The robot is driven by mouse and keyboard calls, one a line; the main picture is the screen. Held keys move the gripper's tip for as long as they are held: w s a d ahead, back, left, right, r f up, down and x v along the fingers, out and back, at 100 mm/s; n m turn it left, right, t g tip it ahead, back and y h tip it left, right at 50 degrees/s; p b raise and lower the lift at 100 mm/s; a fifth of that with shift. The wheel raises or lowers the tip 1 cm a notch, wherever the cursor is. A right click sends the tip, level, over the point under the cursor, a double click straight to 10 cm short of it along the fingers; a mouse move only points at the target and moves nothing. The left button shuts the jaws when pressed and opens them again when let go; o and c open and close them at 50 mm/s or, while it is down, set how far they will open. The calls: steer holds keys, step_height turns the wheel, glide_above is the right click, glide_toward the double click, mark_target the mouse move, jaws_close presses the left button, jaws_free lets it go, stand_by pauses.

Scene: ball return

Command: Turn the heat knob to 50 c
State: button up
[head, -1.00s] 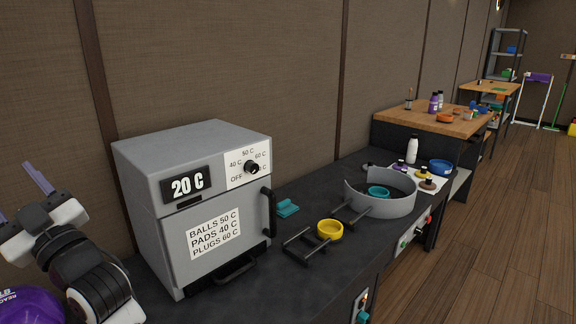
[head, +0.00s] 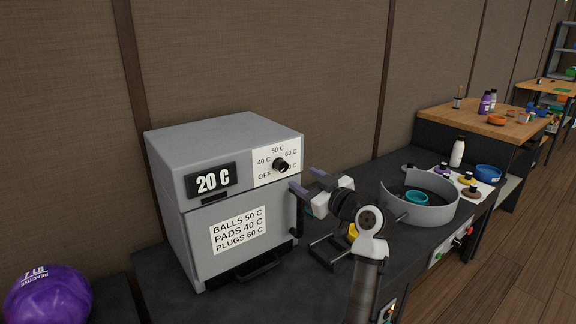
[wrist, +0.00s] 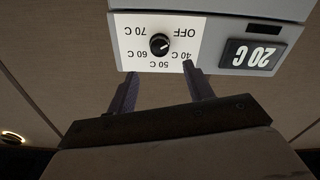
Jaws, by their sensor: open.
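The heat knob (head: 281,165) is a small black dial on a white panel on the front of a grey oven (head: 222,150). The panel is marked OFF, 40 C, 50 C, 60 C and 70 C. The oven's display (head: 210,180) reads 20 C. In the wrist view the knob (wrist: 159,44) appears upside down, its white mark towards the upper right, near OFF. My gripper (head: 305,180) is open and empty, in front of and just right of the knob. Its two fingers (wrist: 160,85) point towards the panel with the knob beyond them, apart from it.
A black door handle (head: 298,212) stands out on the oven's right side below my gripper. A purple ball (head: 48,296) lies at the lower left. A grey curved tray (head: 425,212) and a yellow ring (head: 352,232) are on the dark bench to the right.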

mark_target(284, 167)
steer(key=p+x, duration=0.2)
steer(key=x, duration=0.7)
steer(key=shift+w+a, duration=0.15)
steer(key=shift+w, duration=0.05)
steer(key=shift+c, duration=0.4)
steer(key=c, duration=0.9)
